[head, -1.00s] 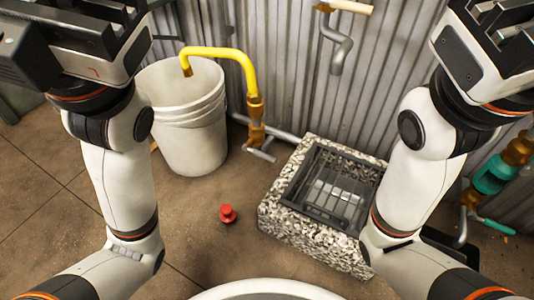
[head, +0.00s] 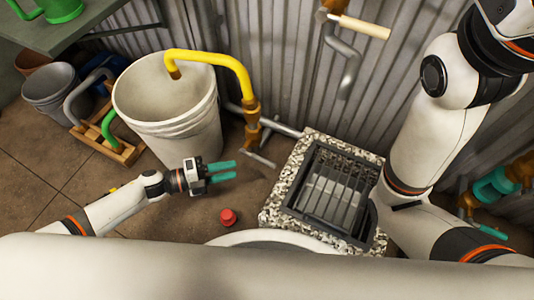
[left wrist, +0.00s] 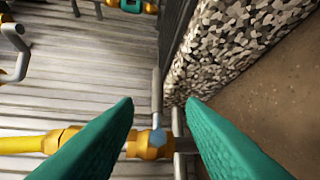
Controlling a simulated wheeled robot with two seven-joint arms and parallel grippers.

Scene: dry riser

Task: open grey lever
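The grey lever (head: 262,159) is a thin bar at the foot of the brass valve (head: 252,130) below the yellow spout pipe. My left gripper (head: 235,171) has two teal fingers, open and empty, pointing right towards the lever, just short of it. In the left wrist view, the brass valve (left wrist: 145,144) shows between and beyond the spread fingers. A grey bar (left wrist: 178,135), apparently the lever, stands beside it between the fingertips. No contact is visible.
A white bucket (head: 165,105) stands left of the valve under the yellow spout (head: 215,57). A speckled stone basin with a grate (head: 325,190) is to the right. A red knob (head: 228,217) lies on the floor. A teal valve (head: 492,188) is far right.

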